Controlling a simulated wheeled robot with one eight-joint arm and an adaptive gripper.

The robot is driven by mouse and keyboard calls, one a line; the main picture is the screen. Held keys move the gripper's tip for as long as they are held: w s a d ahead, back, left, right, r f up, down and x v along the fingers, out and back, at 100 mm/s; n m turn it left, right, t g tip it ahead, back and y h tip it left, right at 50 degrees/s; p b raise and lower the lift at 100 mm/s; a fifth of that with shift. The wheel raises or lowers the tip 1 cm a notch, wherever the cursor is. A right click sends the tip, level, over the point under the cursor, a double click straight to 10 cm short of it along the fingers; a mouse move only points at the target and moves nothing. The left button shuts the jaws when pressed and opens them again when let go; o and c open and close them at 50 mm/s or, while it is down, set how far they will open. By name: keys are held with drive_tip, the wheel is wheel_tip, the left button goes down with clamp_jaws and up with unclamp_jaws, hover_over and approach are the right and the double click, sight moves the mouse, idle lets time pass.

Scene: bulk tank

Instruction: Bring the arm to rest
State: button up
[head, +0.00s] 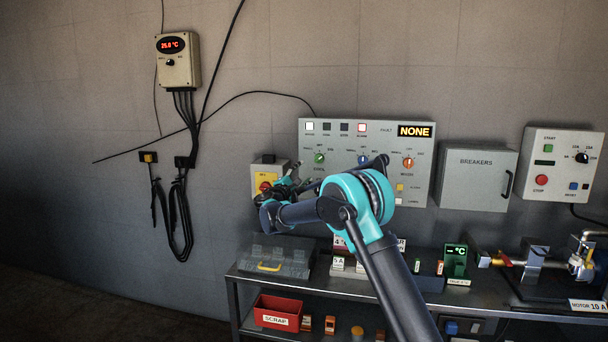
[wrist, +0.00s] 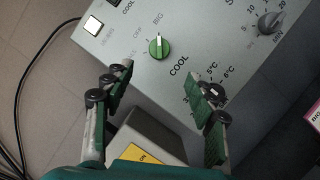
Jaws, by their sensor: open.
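My gripper (wrist: 160,100) is open and empty in the wrist view, its two green-padded fingers apart in front of the control panel (wrist: 225,45). The green knob (wrist: 158,47) on the panel lies beyond the fingertips and is not between them. In the head view my arm reaches up over the bench, and my gripper (head: 284,188) is beside the small box with a red switch (head: 265,186), partly hidden by the arm. Whether the gripper touches the box cannot be told. The panel (head: 330,150) shows "NONE" on its fault display.
A bench (head: 490,294) below carries a grey case (head: 290,264), labelled small parts and a motor rig. A red scrap bin (head: 277,312) stands on the lower shelf. A breaker box (head: 477,175) and a start/stop box (head: 562,165) hang at right. The wall at left has hanging cables.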

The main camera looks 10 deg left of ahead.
drive_tip(key=s+d+f+m+g+h, duration=0.1)
drive_tip(key=s+d+f+m+g, duration=0.15)
drive_tip(key=d, duration=0.75)
drive_tip(key=s+d+f+m+g+h, duration=0.1)
drive_tip(key=d+m+g, duration=0.2)
drive_tip(key=d, duration=0.7)
drive_tip(key=s+d+f+m+g+y, duration=0.1)
drive_tip(key=s+d+f+m+g, duration=0.1)
drive_tip(key=s+d+f, duration=0.4)
drive_tip(key=s+d+f+m+g, duration=0.2)
drive_tip(key=s+d+m+g, duration=0.1)
drive_tip(key=s+d, duration=0.55)
drive_tip(key=s+d+f+m+g+y, duration=0.1)
drive_tip(key=s+d+f+m+y, duration=0.1)
drive_tip(key=s+d+f, duration=0.45)
drive_tip(key=s+d+f+m+g+y, duration=0.1)
drive_tip(key=s+d+f+m+g, duration=0.15)
drive_tip(key=s, duration=0.65)
drive_tip(key=s+f+m+y, duration=0.1)
drive_tip(key=s+f, duration=0.2)
drive_tip(key=s, duration=0.3)
drive_tip(key=s+a+f+m+y, duration=0.1)
drive_tip(key=s+f+y, duration=0.1)
drive_tip(key=s, duration=0.5)
drive_tip(key=s+a+f+m+g+y, duration=0.1)
drive_tip(key=s+f+y, duration=0.1)
drive_tip(key=s+f, duration=0.2)
drive_tip(key=s, duration=0.3)
drive_tip(key=shift+s+f+m, duration=0.15)
drive_tip(key=shift+f+m, duration=0.25)
